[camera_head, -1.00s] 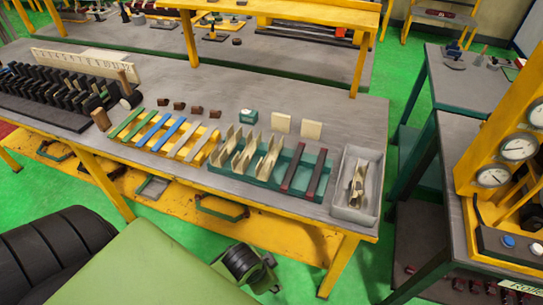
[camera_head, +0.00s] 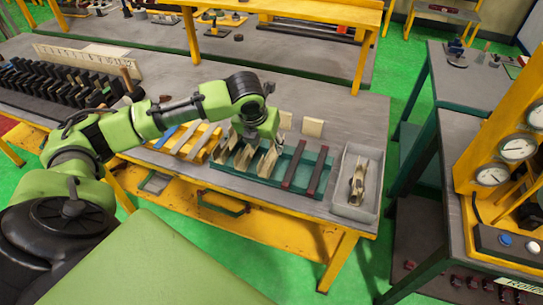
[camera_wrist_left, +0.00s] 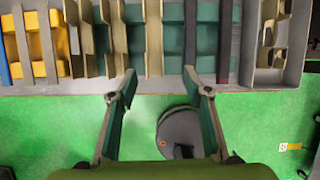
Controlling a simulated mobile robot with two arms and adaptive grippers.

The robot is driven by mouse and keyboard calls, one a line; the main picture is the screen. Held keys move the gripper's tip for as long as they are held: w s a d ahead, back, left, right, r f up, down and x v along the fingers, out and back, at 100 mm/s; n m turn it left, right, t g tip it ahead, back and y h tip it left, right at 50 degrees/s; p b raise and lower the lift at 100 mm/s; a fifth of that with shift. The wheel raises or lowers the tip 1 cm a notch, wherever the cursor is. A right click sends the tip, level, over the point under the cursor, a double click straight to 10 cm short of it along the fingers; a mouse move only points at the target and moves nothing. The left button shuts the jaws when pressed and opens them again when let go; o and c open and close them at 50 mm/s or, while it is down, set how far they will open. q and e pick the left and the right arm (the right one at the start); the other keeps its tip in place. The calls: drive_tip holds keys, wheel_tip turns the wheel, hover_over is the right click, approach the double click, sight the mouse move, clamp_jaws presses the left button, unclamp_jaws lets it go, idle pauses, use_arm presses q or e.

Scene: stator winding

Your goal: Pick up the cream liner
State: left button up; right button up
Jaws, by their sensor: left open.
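Several cream liners (camera_head: 245,160) stand as curved, folded strips in a green tray (camera_head: 285,186) on the grey workbench. Their edges show in the left wrist view (camera_wrist_left: 153,38). My left gripper (camera_head: 256,140) is over the liners in the head view and partly hides them. In the left wrist view its two fingers (camera_wrist_left: 159,76) are spread apart with nothing between them. The fingertips lie near the tray's front edge in that picture; their height above it is unclear. My right gripper is not in view.
A grey box (camera_head: 349,208) with cream and metallic pieces stands at the bench's right end. Two flat cream blocks (camera_head: 312,127) sit behind the tray.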

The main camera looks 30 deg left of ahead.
use_arm(q)
drive_tip(key=a, duration=0.1)
drive_tip(key=p, duration=0.2)
approach(269, 163)
drive_tip(key=shift+w+a+f+m, duration=0.1)
drive_tip(key=shift+w+f+m, duration=0.2)
drive_tip(key=shift+w+f, duration=0.5)
drive_tip(key=shift+w+f+p, duration=0.2)
drive_tip(key=shift+f+p, duration=0.15)
drive_tip(key=shift+f, duration=0.05)
drive_tip(key=p+x, duration=0.1)
drive_tip(key=x, duration=0.2)
drive_tip(key=shift+w+a+f, duration=0.1)
drive_tip(key=shift+f, duration=0.05)
drive_tip(key=shift+w+f, duration=0.2)
drive_tip(key=shift+f, duration=0.25)
drive_tip(key=c, duration=0.9)
